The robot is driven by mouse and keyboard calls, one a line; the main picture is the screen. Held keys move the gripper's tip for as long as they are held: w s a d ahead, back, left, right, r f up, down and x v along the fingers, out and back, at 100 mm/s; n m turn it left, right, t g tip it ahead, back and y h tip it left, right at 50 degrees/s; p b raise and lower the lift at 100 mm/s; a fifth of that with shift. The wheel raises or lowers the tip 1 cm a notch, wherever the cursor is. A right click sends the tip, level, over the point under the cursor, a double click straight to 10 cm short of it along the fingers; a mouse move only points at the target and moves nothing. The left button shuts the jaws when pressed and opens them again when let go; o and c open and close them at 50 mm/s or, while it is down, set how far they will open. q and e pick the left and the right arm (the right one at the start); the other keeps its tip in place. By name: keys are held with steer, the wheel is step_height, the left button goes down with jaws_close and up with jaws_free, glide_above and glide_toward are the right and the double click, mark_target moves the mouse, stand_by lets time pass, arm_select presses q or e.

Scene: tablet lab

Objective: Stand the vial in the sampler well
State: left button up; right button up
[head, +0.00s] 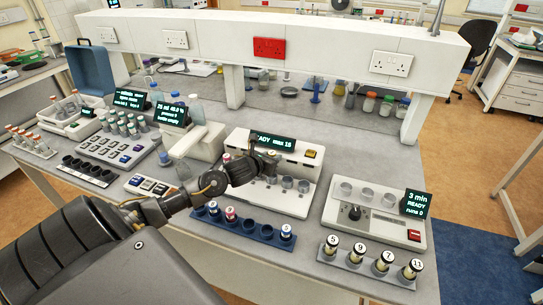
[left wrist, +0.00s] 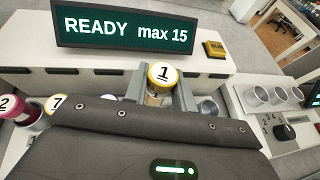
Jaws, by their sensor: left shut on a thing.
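My left gripper (head: 266,161) is over the white sampler (head: 295,203), at its row of wells. In the left wrist view its two fingers are closed around a vial (left wrist: 163,76) with a yellow-rimmed cap marked 1. The vial looks about upright; its lower part is hidden, so I cannot tell whether it touches a well. Open sampler wells (head: 287,182) show to the right of the gripper. Two capped vials, a pink one marked 2 (left wrist: 8,105) and a yellow one marked 7 (left wrist: 55,104), stand left of the gripper. My right gripper is not in view.
The sampler's display (left wrist: 125,30) reads READY max 15. A blue rack (head: 258,236) with several vials lies in front, and a grey rack (head: 345,261) of numbered vials lies front right. A device with wells and a knob (head: 355,212) stands right. A white shelf beam (head: 220,40) runs behind.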

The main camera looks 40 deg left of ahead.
arm_select(q)
steer(key=shift+f+b, duration=1.8)
steer(key=shift+f, duration=1.1)
steer(key=shift+f+b, duration=0.6)
steer(key=o, duration=1)
steer(key=shift+o, duration=0.2)
steer(key=b+v, duration=0.2)
steer(key=v, duration=0.7)
steer(key=shift+s+b, duration=0.3)
steer(key=shift+s+d+r, duration=0.15)
steer(key=shift+s+r, duration=0.15)
steer(key=shift+s, duration=0.3)
